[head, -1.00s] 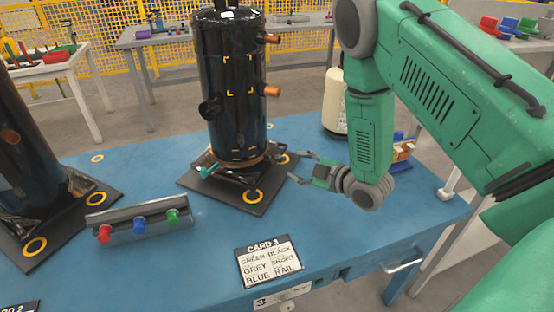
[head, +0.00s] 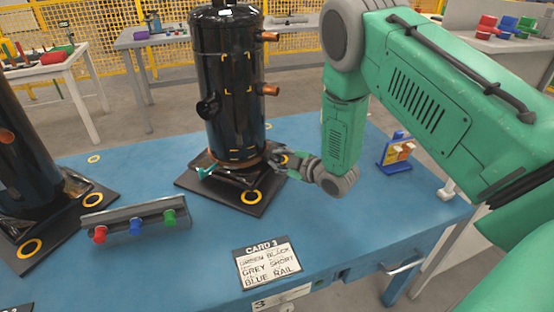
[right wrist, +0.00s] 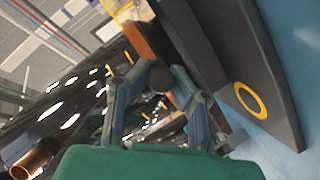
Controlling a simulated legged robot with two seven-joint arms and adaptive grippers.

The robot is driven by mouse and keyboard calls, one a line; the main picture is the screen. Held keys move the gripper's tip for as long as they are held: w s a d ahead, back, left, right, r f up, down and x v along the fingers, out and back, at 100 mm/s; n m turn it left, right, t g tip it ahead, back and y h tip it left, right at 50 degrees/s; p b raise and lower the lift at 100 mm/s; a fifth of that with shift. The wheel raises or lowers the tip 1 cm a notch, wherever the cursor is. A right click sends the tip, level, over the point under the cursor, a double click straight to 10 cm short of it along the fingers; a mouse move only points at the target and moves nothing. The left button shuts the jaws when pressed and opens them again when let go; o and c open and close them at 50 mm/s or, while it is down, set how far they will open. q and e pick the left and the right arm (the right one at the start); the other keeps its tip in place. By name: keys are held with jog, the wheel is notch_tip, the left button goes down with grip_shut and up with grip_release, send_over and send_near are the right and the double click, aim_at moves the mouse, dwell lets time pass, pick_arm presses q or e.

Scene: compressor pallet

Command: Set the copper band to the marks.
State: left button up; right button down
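The black compressor (head: 230,105) stands upright on a dark base plate (head: 235,202). A thin copper-coloured band (head: 238,165) runs around its foot, just under short yellow marks (head: 240,152). Yellow corner marks (head: 238,73) also frame a patch higher on its front. My right gripper (head: 277,160) is at the compressor's lower right side, close to the band. In the right wrist view my right gripper's fingers (right wrist: 162,75) stand apart, with a dark part beyond them. An orange-brown strip (right wrist: 140,42), seemingly the band, shows beyond the tips. Contact cannot be told. My left gripper is not in view.
Copper stubs (head: 268,89) stick out of the compressor's right side above my gripper. A rail with red, blue and green knobs (head: 136,226) lies to the left. Card 3 (head: 267,263) lies in front. A second compressor (head: 25,150) stands far left.

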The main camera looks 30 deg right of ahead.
jog(key=shift+d, duration=0.2)
jog(key=shift+r, duration=0.25)
notch_tip(320, 180, up, 3)
jog(key=p, duration=0.2)
jog(key=shift+p, duration=0.3)
jog(key=shift+f, duration=0.1)
jog(key=shift+s, duration=0.1)
jog(key=c, duration=1.4)
grip_release()
jog(key=shift+f, duration=0.1)
jog(key=shift+d, duration=0.2)
